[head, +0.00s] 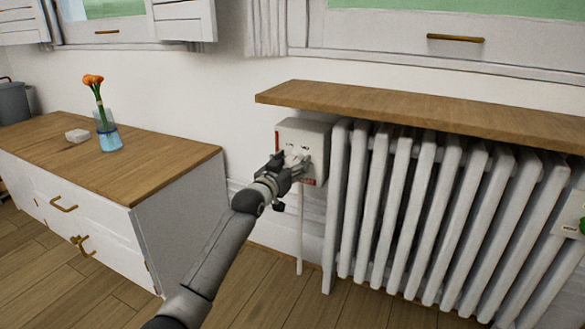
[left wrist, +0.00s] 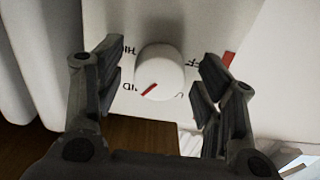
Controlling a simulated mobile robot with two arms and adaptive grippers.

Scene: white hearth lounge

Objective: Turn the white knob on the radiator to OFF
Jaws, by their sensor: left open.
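The white knob (left wrist: 160,72) sits on the face of a white control box in the left wrist view. A red line on it points to the lower left, toward lettering that looks like MID. More letters, partly hidden and upside down, surround it; those at the right look like part of OFF. My left gripper (left wrist: 160,88) is open, one finger on each side of the knob, with gaps visible. In the head view my left gripper (head: 289,162) is at the front of the control box (head: 312,131) and largely hides the knob. My right gripper is not in view.
The white radiator (head: 420,210) stands right of the box, under a wooden shelf (head: 400,106). A pipe (head: 299,235) runs down below the box. A white cabinet (head: 182,225) with a blue vase (head: 109,136) stands left. A green knob (head: 582,226) shows at the right edge.

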